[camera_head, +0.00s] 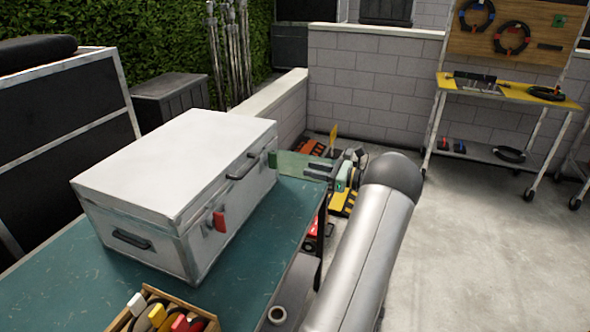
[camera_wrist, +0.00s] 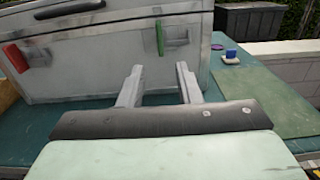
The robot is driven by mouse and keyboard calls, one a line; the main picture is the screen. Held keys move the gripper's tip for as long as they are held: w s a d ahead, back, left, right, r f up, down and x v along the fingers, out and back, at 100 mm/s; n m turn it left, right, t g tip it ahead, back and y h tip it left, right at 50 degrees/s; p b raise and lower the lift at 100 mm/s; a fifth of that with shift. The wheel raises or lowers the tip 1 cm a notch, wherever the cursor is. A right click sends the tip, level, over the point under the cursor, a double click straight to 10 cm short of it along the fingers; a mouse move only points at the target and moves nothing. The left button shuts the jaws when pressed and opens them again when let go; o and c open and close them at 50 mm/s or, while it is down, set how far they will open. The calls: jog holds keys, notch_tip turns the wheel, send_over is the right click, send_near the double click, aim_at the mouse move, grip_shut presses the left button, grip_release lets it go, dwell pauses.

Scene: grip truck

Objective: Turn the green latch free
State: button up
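The green latch (camera_wrist: 160,38) is a small upright tab on a grey plate on the front of the white metal case (camera_wrist: 90,78). In the head view the green latch (camera_head: 272,159) shows small near the right end of the case (camera_head: 150,165). My gripper (camera_wrist: 158,76) is open and empty, its two fingers apart and pointing at the case front. In the wrist view the fingertips appear below the latch, apart from it. In the head view my gripper (camera_head: 325,171) is right of the case, its fingers hard to make out.
A red latch (camera_head: 219,221) is on the same case front, with a black handle (camera_head: 244,166) between the latches. The case stands on a teal table (camera_head: 250,270). A wooden box (camera_head: 142,298) of coloured items is at the near edge. A blue block (camera_wrist: 231,55) lies right of the case.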

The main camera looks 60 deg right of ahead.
jog(key=v, duration=0.6)
jog(key=shift+b, duration=0.3)
